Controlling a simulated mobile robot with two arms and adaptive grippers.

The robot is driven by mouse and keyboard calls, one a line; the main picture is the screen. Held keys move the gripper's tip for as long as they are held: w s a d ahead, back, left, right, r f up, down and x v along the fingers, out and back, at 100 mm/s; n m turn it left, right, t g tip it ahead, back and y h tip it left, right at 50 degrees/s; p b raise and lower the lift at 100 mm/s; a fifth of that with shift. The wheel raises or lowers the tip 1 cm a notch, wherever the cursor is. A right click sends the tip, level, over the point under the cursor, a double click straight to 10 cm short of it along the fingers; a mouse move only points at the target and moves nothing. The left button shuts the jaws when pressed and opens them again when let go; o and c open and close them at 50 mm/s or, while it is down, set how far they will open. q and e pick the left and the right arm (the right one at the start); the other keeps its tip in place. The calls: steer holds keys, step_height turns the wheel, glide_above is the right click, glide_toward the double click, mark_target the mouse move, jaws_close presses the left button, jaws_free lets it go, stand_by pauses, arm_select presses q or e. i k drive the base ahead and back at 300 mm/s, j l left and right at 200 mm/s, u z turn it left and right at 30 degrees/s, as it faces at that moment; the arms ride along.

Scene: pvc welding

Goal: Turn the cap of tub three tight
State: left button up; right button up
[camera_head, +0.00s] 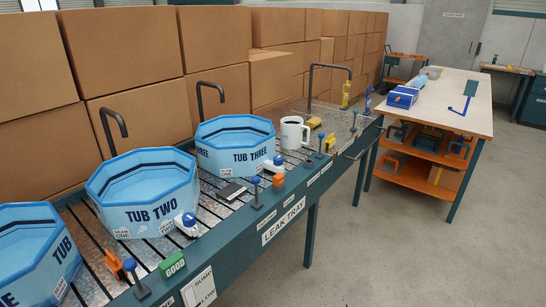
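Tub three (240,158) is a light-blue octagonal tub labelled TUB THREE, standing on the slatted bench in the middle of the head view. A white fitting with a blue cap (278,160) is at its front right foot. The cap looks seated on the fitting, but it is too small to tell how tight it is. Neither of my grippers is in view.
Tub two (145,190), with its own white and blue fitting (186,222), stands nearer. A third tub (35,250) is cut off at left. A white mug (293,132), dark posts and a green GOOD block (172,264) are on the bench. Boxes (120,50) stand behind.

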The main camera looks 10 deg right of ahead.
mark_target(278, 160)
steer(key=i+l+u, duration=0.1)
steer(key=l+u, duration=0.15)
steer(key=u, duration=0.15)
steer(key=i+l+u, duration=0.1)
steer(key=l+u, duration=0.15)
steer(key=u, duration=0.15)
steer(key=l+u, duration=0.35)
